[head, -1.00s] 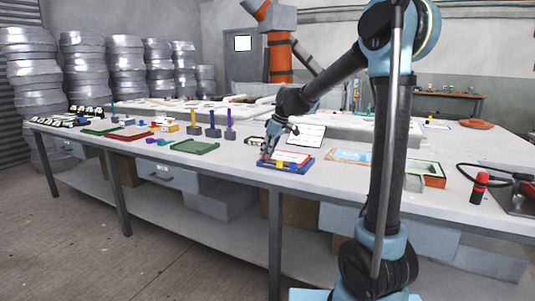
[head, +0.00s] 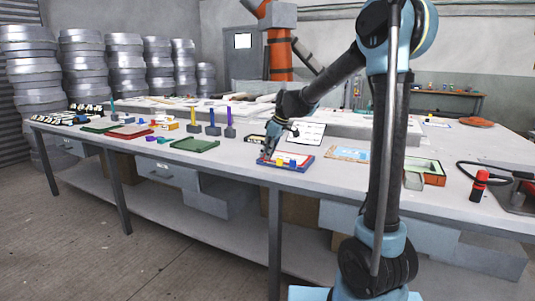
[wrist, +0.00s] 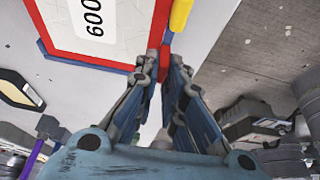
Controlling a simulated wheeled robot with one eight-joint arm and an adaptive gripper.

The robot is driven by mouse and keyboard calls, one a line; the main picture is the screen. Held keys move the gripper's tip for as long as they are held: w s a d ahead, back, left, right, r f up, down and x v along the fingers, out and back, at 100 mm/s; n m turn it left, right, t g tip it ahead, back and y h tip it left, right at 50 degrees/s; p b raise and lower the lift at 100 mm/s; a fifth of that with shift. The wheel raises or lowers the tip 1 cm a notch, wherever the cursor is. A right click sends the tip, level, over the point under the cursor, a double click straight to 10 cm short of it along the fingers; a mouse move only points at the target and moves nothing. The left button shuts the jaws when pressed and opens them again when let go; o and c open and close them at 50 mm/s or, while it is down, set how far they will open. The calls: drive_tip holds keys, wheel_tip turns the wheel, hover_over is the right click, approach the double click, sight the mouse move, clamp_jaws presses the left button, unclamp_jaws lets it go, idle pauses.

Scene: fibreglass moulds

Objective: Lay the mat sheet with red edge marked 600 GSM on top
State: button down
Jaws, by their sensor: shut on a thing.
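The red-edged mat sheet (wrist: 126,38) is white with a label reading "600"; the rest of the label is cut off in the wrist view. My gripper (wrist: 165,62) is shut on a red part at the sheet's near edge. In the head view my gripper (head: 266,155) is at the left end of the blue base (head: 286,168) on the table. The sheet lies over this base, with blue showing along its edge. I cannot tell whether it rests fully flat. Yellow pieces (head: 279,161) stand at its near side; one yellow piece (wrist: 181,14) is beside the sheet in the wrist view.
A green mat (head: 194,145) lies left on the long table (head: 235,162). Several upright coloured-handle tools stand behind it. A white board (head: 307,132) lies behind the base, and a light-blue picture panel (head: 348,153) lies to its right. The table's front edge is close.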

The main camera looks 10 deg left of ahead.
idle(0.4)
drive_tip(key=c, duration=1.6)
unclamp_jaws()
drive_tip(key=shift+r, duration=0.1)
drive_tip(key=v, duration=1.1)
drive_tip(key=shift+d+r, duration=0.3)
drive_tip(key=s+d+f+m+h, duration=0.1)
drive_tip(key=s+d+f+m, duration=0.3)
drive_tip(key=s+d, duration=0.5)
drive_tip(key=s+d+f+m+h, duration=0.1)
drive_tip(key=s+d+f+m, duration=0.25)
drive_tip(key=s+d, duration=0.55)
drive_tip(key=s+d+f+m+h, duration=0.1)
drive_tip(key=s+d+f+m, duration=0.2)
drive_tip(key=s+f, duration=0.5)
drive_tip(key=s+d+f+m+h, duration=0.1)
drive_tip(key=s+d+f+m, duration=0.2)
drive_tip(key=s+d+f, duration=0.3)
drive_tip(key=shift+s+f+t, duration=0.3)
drive_tip(key=shift+s+f, duration=0.6)
drive_tip(key=shift+s, duration=0.15)
